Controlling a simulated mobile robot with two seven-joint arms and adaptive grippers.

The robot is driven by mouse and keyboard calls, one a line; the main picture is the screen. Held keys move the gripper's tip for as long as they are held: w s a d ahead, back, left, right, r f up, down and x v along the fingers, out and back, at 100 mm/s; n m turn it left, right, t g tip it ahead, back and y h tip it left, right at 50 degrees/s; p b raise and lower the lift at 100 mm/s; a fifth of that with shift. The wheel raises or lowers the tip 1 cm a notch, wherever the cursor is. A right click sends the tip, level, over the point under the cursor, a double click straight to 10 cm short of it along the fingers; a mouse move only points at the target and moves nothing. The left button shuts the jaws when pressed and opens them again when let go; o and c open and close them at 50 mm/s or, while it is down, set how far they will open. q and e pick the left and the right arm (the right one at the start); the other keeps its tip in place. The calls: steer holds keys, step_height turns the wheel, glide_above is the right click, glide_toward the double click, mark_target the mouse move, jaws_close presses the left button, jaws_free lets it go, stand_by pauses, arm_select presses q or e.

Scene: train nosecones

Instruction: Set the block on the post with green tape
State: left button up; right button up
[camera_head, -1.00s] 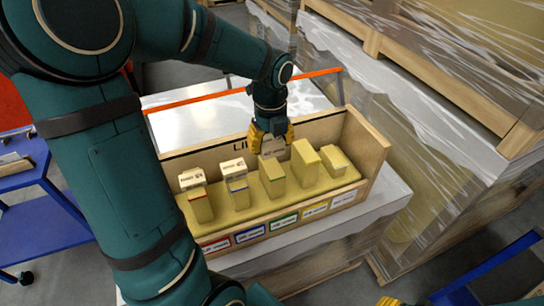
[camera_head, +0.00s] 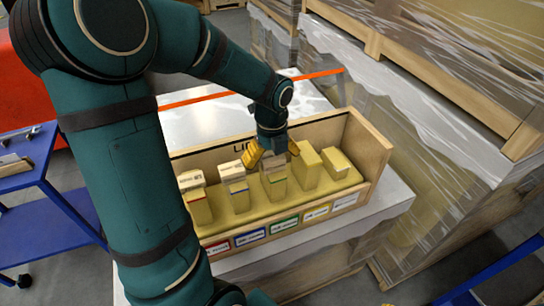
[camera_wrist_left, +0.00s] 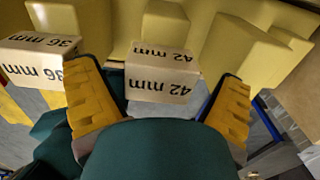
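A pale wooden block marked 42 mm (camera_wrist_left: 160,75) sits on the post with green tape (camera_head: 275,188), in the middle of the row. It also shows in the head view (camera_head: 268,162), partly hidden by the gripper. My left gripper (camera_head: 272,152) is open around it from above. In the left wrist view the yellow fingers stand on either side of the block with gaps between. Of my right gripper, only what looks like a yellow fingertip (camera_head: 388,303) shows at the bottom edge.
Blocks also sit on the red-taped post (camera_head: 199,208) and the blue-taped post (camera_head: 238,198). Two posts at the right, one tall (camera_head: 308,168), are bare. A wooden box (camera_head: 372,150) walls the row. A blue cart (camera_head: 40,205) stands at left, wrapped pallets (camera_head: 450,110) at right.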

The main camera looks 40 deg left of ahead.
mark_target(271, 156)
arm_select(q)
step_height(271, 156, up, 12)
steer(key=p, duration=0.3)
steer(key=shift+r, duration=0.15)
stand_by(0.8)
